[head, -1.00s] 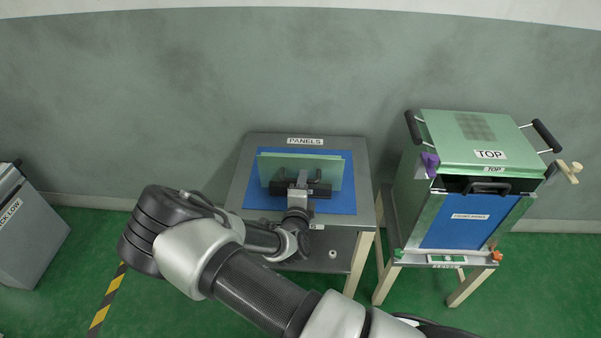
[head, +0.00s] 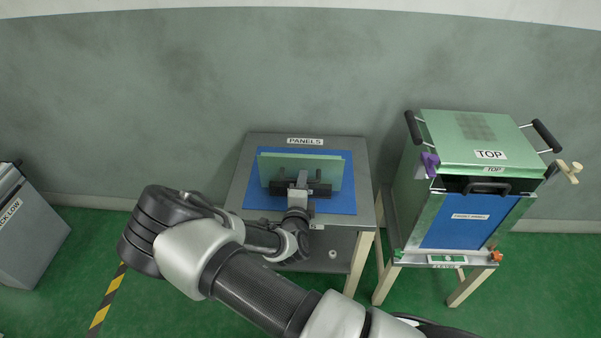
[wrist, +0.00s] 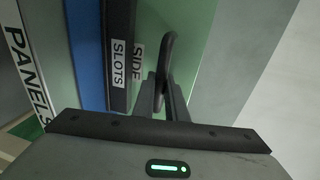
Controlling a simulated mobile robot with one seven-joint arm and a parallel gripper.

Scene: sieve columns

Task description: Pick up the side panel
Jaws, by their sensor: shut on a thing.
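The side panel (head: 316,172) is a flat green sheet standing upright on the blue mat (head: 345,204) of the panels table. A second green edge shows just behind it, so there may be two sheets. In the wrist view the panel (wrist: 205,50) has a dark handle (wrist: 170,50) on its face. My gripper (head: 302,180) is in front of the panel, shut on the handle; the fingers (wrist: 167,95) close around it in the wrist view. The panel's lower edge is hidden by my gripper and this block.
The table carries a "PANELS" label (head: 305,141) at its back edge. To the right stands a green sieve box (head: 470,150) with black handles and a blue front panel (head: 465,225). A grey cabinet (head: 30,235) is at the far left. The wall is behind the table.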

